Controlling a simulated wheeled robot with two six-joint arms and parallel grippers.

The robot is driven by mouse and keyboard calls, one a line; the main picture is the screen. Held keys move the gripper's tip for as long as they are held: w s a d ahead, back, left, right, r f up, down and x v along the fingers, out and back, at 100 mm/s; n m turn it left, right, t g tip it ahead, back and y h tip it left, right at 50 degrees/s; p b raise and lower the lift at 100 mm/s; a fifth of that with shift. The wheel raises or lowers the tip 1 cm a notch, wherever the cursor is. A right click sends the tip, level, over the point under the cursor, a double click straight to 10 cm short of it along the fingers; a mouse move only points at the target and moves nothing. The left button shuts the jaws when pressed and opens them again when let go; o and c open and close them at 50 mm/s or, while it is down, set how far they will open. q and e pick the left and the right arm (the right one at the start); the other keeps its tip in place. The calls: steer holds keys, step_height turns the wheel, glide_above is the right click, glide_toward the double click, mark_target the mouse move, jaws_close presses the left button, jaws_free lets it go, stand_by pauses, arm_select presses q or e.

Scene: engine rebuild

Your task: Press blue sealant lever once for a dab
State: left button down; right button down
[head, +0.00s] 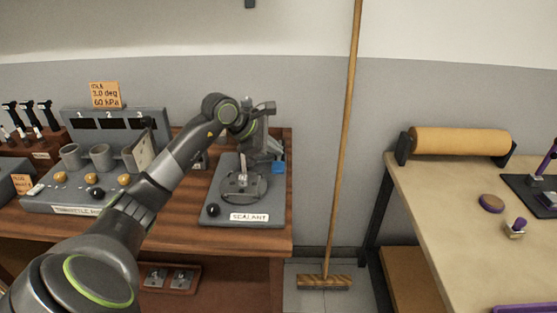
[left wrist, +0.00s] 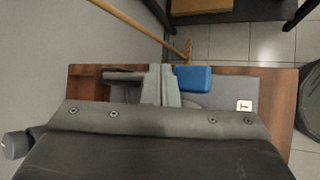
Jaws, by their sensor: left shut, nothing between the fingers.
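The sealant station is a grey base plate (head: 222,207) with a white SEALANT label (head: 249,217), near the right end of the wooden bench. Its blue lever (head: 278,167) shows at the station's right side, just beyond my left gripper (head: 268,150). My left gripper is shut and empty, above the station. In the left wrist view the blue lever (left wrist: 193,79) lies just right of the shut fingers (left wrist: 164,86). I cannot tell whether they touch it. A round grey part (head: 243,185) sits on the plate below. My right gripper is not in view.
Left on the bench stands a grey throttle panel (head: 70,200) with cups and knobs. A broom (head: 340,150) leans on the wall right of the bench. A beige table (head: 450,220) with an orange roll (head: 460,141) stands at the right, across a floor gap.

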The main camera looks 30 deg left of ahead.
arm_select(q)
steer(key=shift+r, duration=0.1)
steer(key=r+p, duration=0.1)
steer(key=r, duration=0.1)
steer(key=r+p, duration=0.1)
steer(key=r, duration=0.1)
steer(key=shift+w+a+r, duration=0.1)
steer(key=shift+w+r, duration=0.1)
steer(key=shift+r, duration=0.2)
steer(key=shift+f, duration=0.1)
stand_by(0.7)
